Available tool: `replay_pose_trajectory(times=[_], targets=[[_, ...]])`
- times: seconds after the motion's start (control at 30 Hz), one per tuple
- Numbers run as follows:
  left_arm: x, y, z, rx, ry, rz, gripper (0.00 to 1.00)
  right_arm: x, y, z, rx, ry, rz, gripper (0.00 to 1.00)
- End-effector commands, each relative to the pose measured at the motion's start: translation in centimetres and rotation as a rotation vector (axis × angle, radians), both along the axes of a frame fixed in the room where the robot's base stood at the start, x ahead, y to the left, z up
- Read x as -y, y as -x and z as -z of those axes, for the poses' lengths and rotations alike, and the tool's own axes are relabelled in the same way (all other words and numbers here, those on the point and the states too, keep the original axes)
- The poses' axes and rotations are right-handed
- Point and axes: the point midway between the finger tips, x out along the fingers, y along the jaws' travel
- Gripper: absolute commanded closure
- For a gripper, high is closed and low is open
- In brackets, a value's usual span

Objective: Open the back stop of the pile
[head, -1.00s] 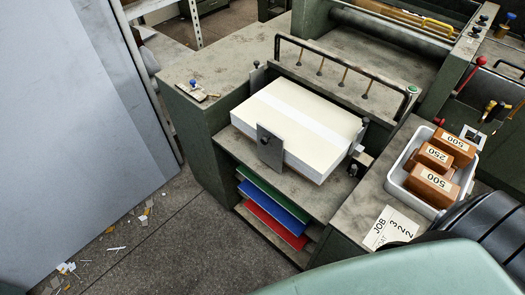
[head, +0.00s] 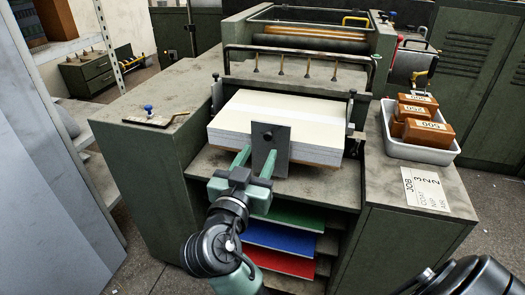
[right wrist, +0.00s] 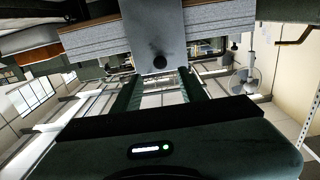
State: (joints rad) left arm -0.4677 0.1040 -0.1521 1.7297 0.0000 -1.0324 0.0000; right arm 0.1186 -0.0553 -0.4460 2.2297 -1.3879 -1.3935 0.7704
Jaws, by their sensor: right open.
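The back stop is a grey upright metal plate (head: 264,162) with a dark round knob (head: 268,135), standing against the near face of the pile of cream-white board (head: 300,112). My right gripper (head: 266,150) is open, its green fingers reaching toward the plate. In the right wrist view the gripper (right wrist: 160,73) is open, with the plate (right wrist: 152,22) and its knob (right wrist: 159,62) just beyond the fingertips, the knob lying between the two fingers. I cannot tell whether the fingers touch the plate. My left gripper is not in view.
Green, blue and red boards (head: 280,238) lie on shelves below the pile. A white tray (head: 425,152) of brown labelled blocks and a job card (head: 424,188) are on the right counter. A dark rail (head: 300,52) stands behind the pile.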

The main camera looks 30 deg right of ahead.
Motion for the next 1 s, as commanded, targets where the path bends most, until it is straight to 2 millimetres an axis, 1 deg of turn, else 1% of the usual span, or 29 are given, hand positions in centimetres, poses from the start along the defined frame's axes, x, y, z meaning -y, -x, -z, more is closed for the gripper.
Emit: replay_pose_trajectory(times=[0.03,0.2,0.4,0.53,0.77,0.8,0.87,0.9,0.93,1.0], targets=[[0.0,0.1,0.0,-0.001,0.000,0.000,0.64,0.6,-0.5,-0.3,0.001,0.004,0.002,0.58],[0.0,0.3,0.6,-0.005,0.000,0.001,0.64,2.7,-2.4,-0.3,-0.001,0.007,0.001,0.58],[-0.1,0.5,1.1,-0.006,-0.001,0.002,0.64,4.6,-4.0,-0.1,-0.004,0.006,-0.002,0.58],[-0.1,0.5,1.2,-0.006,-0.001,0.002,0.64,5.1,-4.5,0.0,-0.005,0.005,-0.002,0.58],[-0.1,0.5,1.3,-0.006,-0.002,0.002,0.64,5.2,-4.5,0.0,-0.005,0.003,-0.003,0.58],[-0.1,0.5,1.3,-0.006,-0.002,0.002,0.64,5.2,-4.5,0.0,-0.005,0.003,-0.003,0.63],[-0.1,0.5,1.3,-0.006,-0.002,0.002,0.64,5.2,-4.5,0.0,-0.006,0.004,-0.003,0.80],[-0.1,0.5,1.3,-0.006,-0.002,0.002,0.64,5.2,-4.5,0.0,-0.006,0.004,-0.003,0.91],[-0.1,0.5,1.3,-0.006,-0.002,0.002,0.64,5.2,-4.5,0.0,-0.006,0.004,-0.003,0.99],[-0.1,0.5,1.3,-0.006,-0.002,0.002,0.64,5.2,-4.5,0.0,-0.006,0.004,-0.003,1.00]])
